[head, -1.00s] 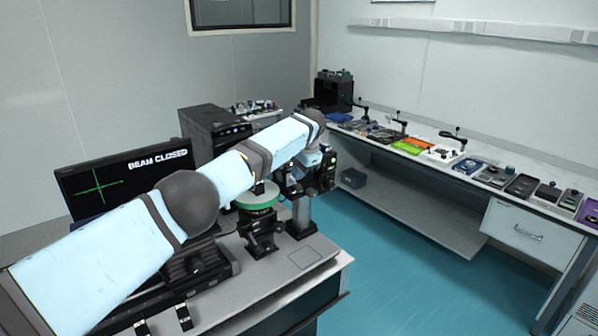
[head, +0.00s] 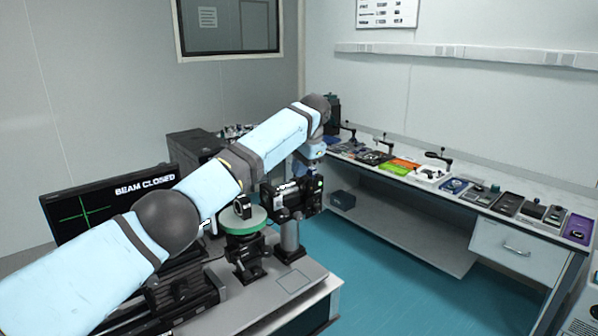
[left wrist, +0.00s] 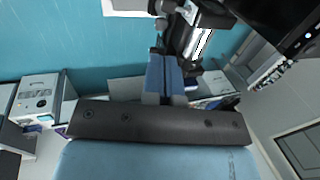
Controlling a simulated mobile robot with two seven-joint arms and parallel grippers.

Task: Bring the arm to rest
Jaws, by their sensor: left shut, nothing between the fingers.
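My left arm (head: 205,190) comes in from the lower left of the head view and reaches over the near optical table (head: 290,282). Its wrist bends down at the far end, above and behind a black device on a post (head: 290,197). The fingers cannot be made out in the head view. In the left wrist view my left gripper (left wrist: 164,62) shows past a dark bar, its two blue fingers together with nothing between them. A black device (left wrist: 205,22) shows beyond the fingers; contact cannot be judged. My right gripper is in neither view.
A green round disc on a stand (head: 243,221) sits under the forearm. A monitor (head: 110,208) reading BEAM CLOSED stands at left. A long bench (head: 420,190) with trays and several devices runs along the right wall. Clear teal floor (head: 395,265) lies between.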

